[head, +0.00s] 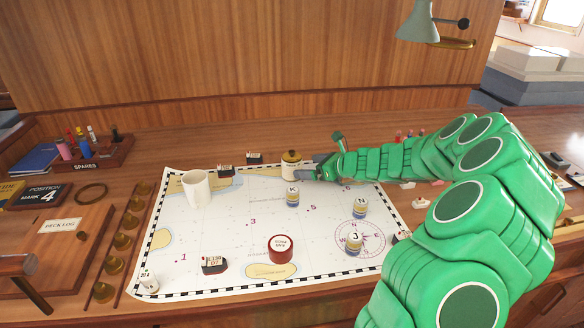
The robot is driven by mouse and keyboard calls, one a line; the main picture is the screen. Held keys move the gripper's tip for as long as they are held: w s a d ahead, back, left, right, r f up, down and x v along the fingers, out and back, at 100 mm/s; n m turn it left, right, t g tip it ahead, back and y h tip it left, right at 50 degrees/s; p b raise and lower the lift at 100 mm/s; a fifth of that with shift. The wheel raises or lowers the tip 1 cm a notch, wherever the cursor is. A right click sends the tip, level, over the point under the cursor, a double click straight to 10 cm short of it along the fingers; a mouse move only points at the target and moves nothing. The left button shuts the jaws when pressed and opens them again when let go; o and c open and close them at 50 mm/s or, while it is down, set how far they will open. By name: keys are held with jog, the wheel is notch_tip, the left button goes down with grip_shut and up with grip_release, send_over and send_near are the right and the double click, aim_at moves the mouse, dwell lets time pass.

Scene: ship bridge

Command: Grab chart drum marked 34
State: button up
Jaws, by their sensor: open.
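I cannot read 34 on any piece in the head view. Small banded drums on the chart (215,240) carry letters: K (292,198), N (361,207) and J (354,243). A small white piece (148,281) at the chart's near left corner has a mark too small to read. A cream pot with a dark and brass top (291,164) stands at the chart's far edge. My gripper (322,168) is open just right of this pot, beyond K and N. Its fingers are small here, and I cannot tell whether they touch the pot.
A white mug (196,188), a red round tin (281,249) and a black block (214,265) stand on the chart. Brass knobs (122,241) line its left side. A spares rack (92,151) is far left. My green arm covers the right side.

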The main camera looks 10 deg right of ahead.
aim_at(300, 162)
jog(key=shift+w+d+f, duration=0.1)
jog(key=shift+d+f, duration=0.05)
jog(key=shift+x, duration=1.35)
jog(key=w+a, duration=0.2)
jog(key=w, duration=0.1)
jog(key=shift+a, duration=0.35)
jog(key=shift+w+a+f, duration=0.25)
jog(key=shift+w+a, duration=0.15)
jog(key=shift+w, duration=0.05)
jog(key=c, duration=1.1)
jog(key=shift+c, duration=0.2)
